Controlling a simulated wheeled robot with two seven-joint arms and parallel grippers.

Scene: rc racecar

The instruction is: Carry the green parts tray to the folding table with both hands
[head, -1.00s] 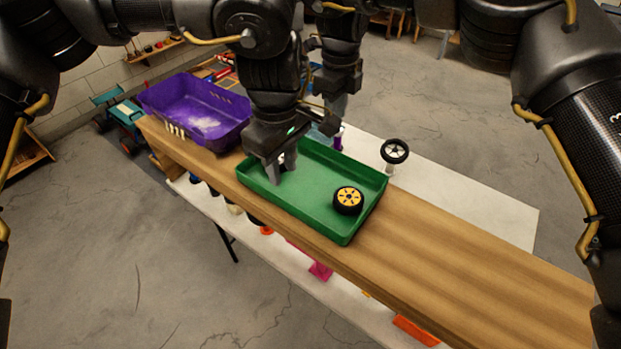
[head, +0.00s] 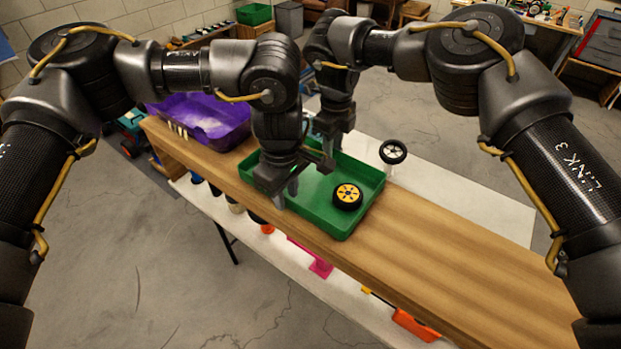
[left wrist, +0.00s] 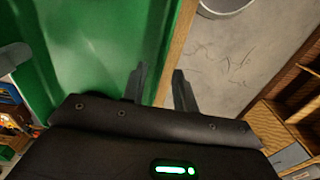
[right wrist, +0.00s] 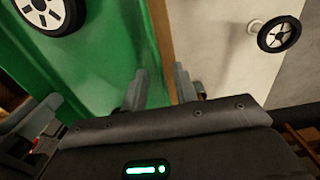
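The green parts tray (head: 318,213) rests on a wooden board (head: 430,245). A black wheel with a yellow hub (head: 347,196) lies inside it. My left gripper (head: 286,194) is at the tray's near side. In the left wrist view its fingers (left wrist: 158,80) are apart, one on each side of the tray wall. My right gripper (head: 328,150) is at the far side. In the right wrist view its fingers (right wrist: 162,82) are apart around the opposite wall. I cannot tell which table is the folding table.
A purple bin (head: 205,120) stands on the board left of the tray. A white-hubbed wheel (head: 393,152) stands on a small post beyond the tray. A white surface (head: 470,195) extends around the board. The board's right half is clear.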

